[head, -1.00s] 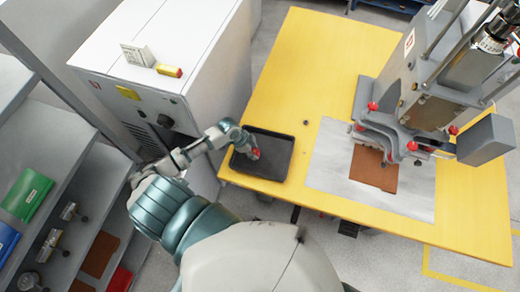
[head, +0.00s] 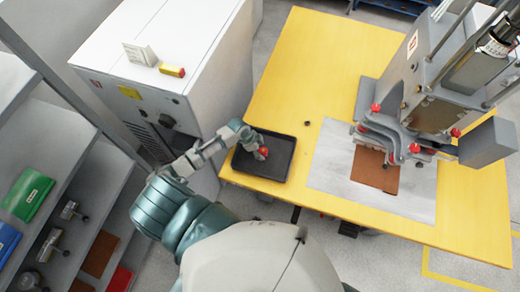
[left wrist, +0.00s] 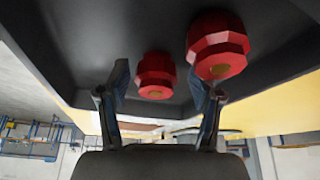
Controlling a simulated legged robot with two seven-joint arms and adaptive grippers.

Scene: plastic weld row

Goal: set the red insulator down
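Two faceted red insulators show in the left wrist view, against the dark tray. One insulator (left wrist: 155,75) appears in the gap between the fingers, with space on both sides. The other insulator (left wrist: 217,45) looks larger and lies by the right-hand finger; I cannot tell whether they touch. My left gripper (left wrist: 159,98) is open, its two fingers well apart. In the head view red (head: 263,152) shows at the tip of my left gripper (head: 258,147), over the black tray (head: 277,171); the two insulators cannot be told apart there. My right gripper is not in view.
The tray stands on the near left part of the yellow table (head: 320,60). A grey press (head: 430,95) stands at the right, with a brown plate (head: 374,168) under it. A white cabinet (head: 205,60) is beside the table. The table's far part is clear.

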